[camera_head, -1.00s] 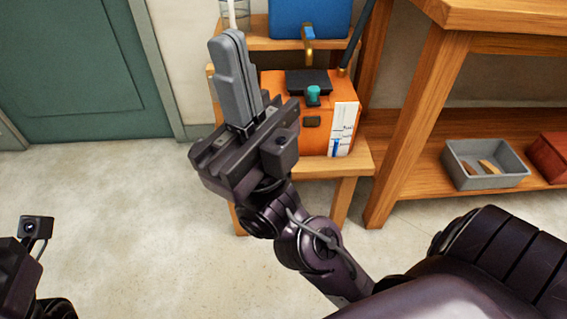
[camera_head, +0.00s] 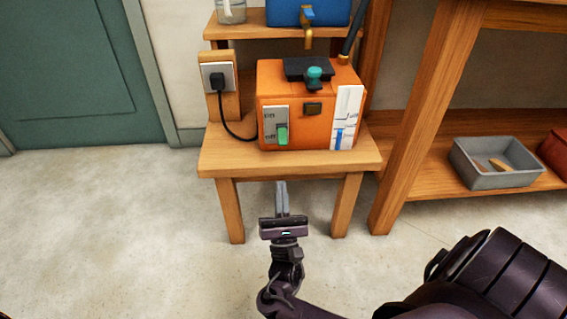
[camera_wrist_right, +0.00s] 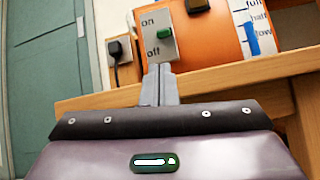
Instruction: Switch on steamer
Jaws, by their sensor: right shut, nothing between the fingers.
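The orange steamer (camera_head: 290,97) stands on a small wooden table. Its front has a grey switch plate marked "on" above and "off" below, with a green lever (camera_head: 282,134). In the head view the lever sits beside "off"; in the right wrist view the lever (camera_wrist_right: 165,32) shows between the two words. My right gripper (camera_head: 282,185) is shut and empty, fingers pointing at the table side. In the head view its tips show below the table's front edge, under the switch; they appear apart from the lever. My left gripper is out of view.
A black plug sits in a wall socket (camera_head: 210,70) left of the steamer, its cable running to the steamer. A blue tank (camera_head: 290,12) with a brass tap is on the shelf above. A workbench (camera_head: 415,120) with a grey bin (camera_head: 480,175) stands at right. The floor left is clear.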

